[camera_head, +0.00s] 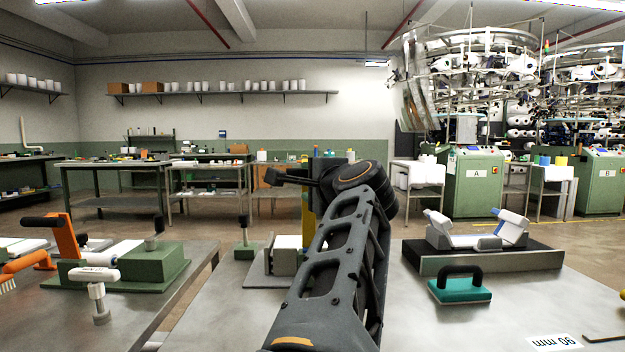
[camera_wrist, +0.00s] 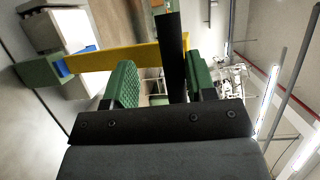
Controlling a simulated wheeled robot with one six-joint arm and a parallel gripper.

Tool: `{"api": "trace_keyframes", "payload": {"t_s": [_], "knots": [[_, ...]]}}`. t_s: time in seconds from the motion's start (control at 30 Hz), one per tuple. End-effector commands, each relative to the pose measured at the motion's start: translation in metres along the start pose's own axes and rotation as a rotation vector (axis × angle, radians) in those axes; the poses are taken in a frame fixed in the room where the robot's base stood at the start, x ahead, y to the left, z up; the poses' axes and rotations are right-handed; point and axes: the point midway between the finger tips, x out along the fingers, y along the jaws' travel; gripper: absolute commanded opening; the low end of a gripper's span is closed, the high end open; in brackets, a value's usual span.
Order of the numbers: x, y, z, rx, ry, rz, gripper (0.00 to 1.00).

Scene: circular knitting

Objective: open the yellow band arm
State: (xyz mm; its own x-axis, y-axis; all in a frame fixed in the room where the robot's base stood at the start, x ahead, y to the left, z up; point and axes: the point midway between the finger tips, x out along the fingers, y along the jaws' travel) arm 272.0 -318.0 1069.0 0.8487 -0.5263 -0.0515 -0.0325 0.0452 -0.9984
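The yellow band arm (camera_wrist: 110,57) crosses the upper left of the wrist view as a flat bar, running from a blue and green block (camera_wrist: 42,73) toward a dark upright bar (camera_wrist: 170,45). In the head view a narrow yellow part (camera_head: 308,222) stands upright behind my arm, mostly hidden. My gripper (camera_wrist: 160,78) has its two green ribbed pads apart, with the dark bar between them in the picture. A gap shows on the left of the bar; I cannot tell whether the right pad touches it. In the head view my arm hides most of the gripper.
A grey-white block (camera_head: 284,252) and a green post (camera_head: 245,241) stand left of my arm. On the right are a grey cradle fixture (camera_head: 480,262) and a teal block with a black handle (camera_head: 460,291). A green fixture (camera_head: 150,268) is on the left table. The front right is mostly clear.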

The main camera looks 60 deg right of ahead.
Motion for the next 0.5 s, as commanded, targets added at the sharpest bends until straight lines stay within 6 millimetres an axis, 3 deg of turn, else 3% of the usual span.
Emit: {"api": "trace_keyframes", "payload": {"t_s": [0.5], "knots": [[-0.0050,-0.0037,0.0003,-0.002,0.003,-0.007,0.48]]}}
